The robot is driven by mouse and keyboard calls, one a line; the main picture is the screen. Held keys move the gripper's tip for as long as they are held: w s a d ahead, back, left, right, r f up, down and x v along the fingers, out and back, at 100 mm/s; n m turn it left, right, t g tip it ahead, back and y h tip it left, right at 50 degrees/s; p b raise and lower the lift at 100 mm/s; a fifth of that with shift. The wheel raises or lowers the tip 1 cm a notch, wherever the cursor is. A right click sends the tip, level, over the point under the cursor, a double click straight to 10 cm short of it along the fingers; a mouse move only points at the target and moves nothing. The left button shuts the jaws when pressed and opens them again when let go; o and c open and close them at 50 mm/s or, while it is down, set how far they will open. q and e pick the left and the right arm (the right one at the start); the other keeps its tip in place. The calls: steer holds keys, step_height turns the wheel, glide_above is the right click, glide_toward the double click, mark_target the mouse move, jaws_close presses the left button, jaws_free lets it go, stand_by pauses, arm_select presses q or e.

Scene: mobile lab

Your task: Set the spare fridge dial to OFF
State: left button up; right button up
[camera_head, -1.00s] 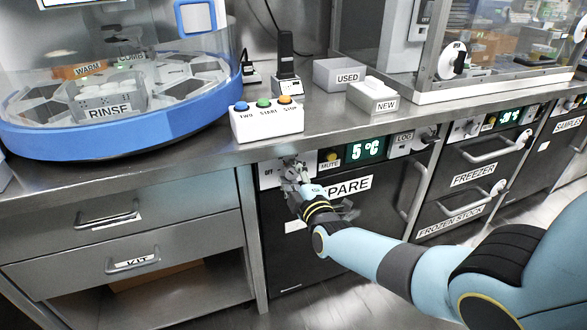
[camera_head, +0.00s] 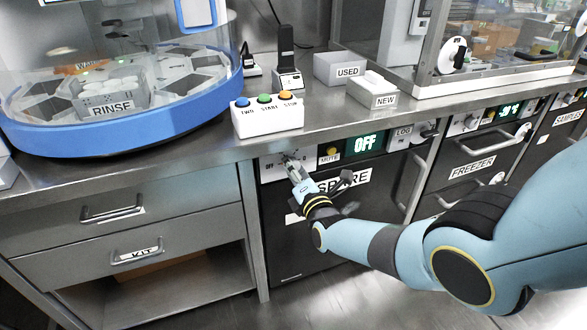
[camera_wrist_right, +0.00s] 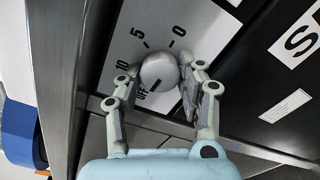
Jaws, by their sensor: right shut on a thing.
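The spare fridge (camera_head: 285,235) is the dark unit under the counter with a SPARE label, partly covered by my right arm. Its display (camera_head: 366,144) reads OFF. The dial (camera_wrist_right: 158,72) is a round grey knob on a white plate marked 0, 5, 10 and OFF. Its dark mark is on the side towards the OFF lettering. My right gripper (camera_head: 292,162) is at the dial; in the wrist view (camera_wrist_right: 160,75) its fingers are on either side of the knob, shut on it. In the head view the gripper mostly hides the dial. My left gripper is not in view.
A MUTE button (camera_head: 331,150) and a LOG knob (camera_head: 425,130) share the panel. The freezer (camera_head: 475,155) stands to the right, drawers (camera_head: 110,208) to the left. A three-button box (camera_head: 268,118) sits on the counter above the dial.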

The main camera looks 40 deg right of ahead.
steer(key=shift+n, duration=0.5)
steer(key=shift+f, duration=0.1)
steer(key=o, duration=1.2)
steer(key=shift+c, duration=0.2)
steer(key=shift+s, duration=0.1)
steer(key=v, duration=1.1)
steer(key=shift+s+a, duration=0.2)
steer(key=shift+s, duration=0.2)
